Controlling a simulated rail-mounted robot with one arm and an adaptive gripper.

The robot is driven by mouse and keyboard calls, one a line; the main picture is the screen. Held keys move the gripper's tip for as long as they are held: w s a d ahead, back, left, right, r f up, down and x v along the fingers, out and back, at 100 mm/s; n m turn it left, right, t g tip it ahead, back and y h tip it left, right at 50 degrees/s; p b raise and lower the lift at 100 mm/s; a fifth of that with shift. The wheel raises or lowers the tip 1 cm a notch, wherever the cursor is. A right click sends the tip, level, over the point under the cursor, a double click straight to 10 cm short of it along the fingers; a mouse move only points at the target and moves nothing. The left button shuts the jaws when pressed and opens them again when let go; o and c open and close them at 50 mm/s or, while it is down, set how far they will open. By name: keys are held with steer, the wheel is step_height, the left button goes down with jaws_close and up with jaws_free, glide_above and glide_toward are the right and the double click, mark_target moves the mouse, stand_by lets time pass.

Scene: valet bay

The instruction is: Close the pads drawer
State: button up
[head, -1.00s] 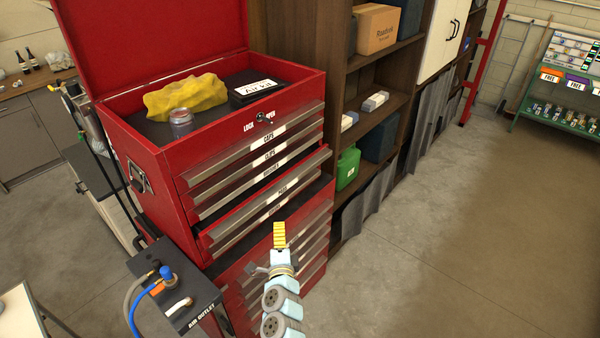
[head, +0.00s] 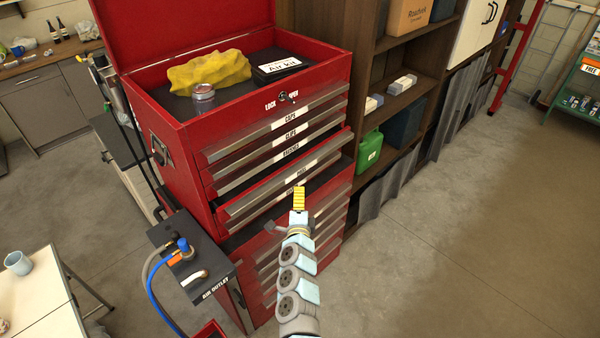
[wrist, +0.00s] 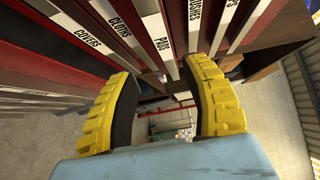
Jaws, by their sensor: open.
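The pads drawer (head: 258,193) is in the red tool chest (head: 165,125) and stands out a little from the drawer fronts above it. Its face has a metal strip with a white label. My gripper (head: 299,198), with yellow fingertips, is just below that label in the head view, in front of the chest. In the wrist view the two yellow fingers of my gripper (wrist: 165,92) are apart with nothing between them. The PADS label (wrist: 159,42) shows ahead, between the finger directions. I cannot tell whether a finger touches the drawer.
Caps, clips and brushes drawers sit above, looking shut. An air outlet box (head: 195,262) with hoses stands at the chest's left front. A dark shelf unit (head: 395,75) with a green can (head: 369,150) stands to the right. The floor (head: 440,250) at right is clear.

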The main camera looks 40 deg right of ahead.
mark_target(300, 173)
steer(key=shift+b+x, duration=0.75)
steer(key=shift+x, duration=2.85)
steer(key=shift+w+d, duration=0.35)
steer(key=shift+w, duration=0.05)
steer(key=shift+w+d+b, duration=0.3)
steer(key=shift+w+b, duration=0.05)
steer(key=shift+b+x, duration=0.65)
steer(key=shift+x, duration=0.5)
steer(key=shift+c, duration=0.3)
jaws_close()
